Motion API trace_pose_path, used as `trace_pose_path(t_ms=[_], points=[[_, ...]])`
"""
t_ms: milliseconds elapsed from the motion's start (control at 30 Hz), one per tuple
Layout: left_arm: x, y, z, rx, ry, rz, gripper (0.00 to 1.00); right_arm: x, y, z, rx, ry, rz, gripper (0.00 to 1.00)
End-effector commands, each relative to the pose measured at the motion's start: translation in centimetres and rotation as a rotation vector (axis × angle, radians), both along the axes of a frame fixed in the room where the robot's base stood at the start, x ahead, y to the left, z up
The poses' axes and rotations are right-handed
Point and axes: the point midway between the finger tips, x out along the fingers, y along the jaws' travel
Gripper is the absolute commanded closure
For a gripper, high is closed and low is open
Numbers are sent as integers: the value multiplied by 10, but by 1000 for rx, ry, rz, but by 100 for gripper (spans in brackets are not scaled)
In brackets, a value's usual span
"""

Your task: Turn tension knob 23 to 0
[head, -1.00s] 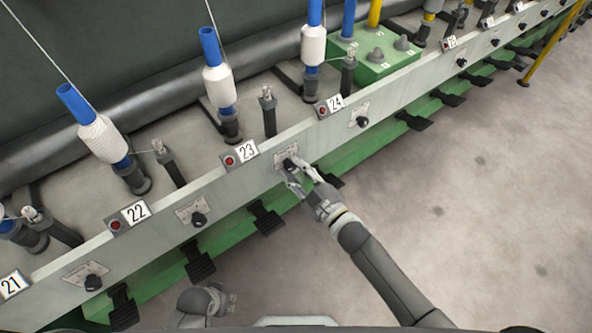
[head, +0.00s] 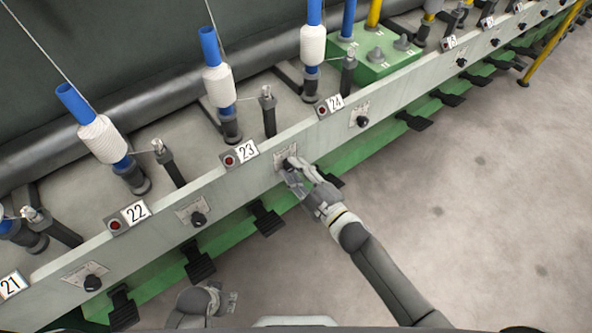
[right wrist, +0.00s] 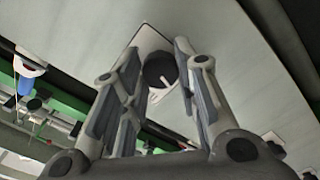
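Tension knob 23 (head: 289,164) is a small black knob on a pale plate on the grey rail, to the right of the label 23 (head: 247,151). In the right wrist view the knob (right wrist: 160,69) has a white pointer mark on its face. My right gripper (head: 299,171) is at the knob, and its fingers (right wrist: 158,62) stand on either side of it, apart. The fingers look open around the knob; I cannot tell whether either touches it. My left gripper (head: 226,301) is low in the head view, away from the rail, its fingers too small to read.
Knob 22 (head: 198,219) and knob 24 (head: 362,121) sit along the same rail. Black pedals (head: 266,219) stick out below it. Bobbins with white yarn (head: 219,87) stand behind the rail. The floor at right is clear.

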Motion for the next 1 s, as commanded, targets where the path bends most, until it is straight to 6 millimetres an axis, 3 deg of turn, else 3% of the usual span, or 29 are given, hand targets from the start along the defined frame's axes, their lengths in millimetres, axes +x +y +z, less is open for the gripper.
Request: trace_pose_path(t_ms=[33,167,567,1000], points=[[0,0,0,0,1,0,60,0,-1,-2,-2,3,-1,65],[-1,0,-1,0,2,1,60,0,0,-1,-2,2,0,49],[-4,0,-3,-1,10,2,60,-4,-3,-1,0,2,-1,49],[-2,0,-2,1,5,0,60,-68,-49,-2,-1,5,-1,49]])
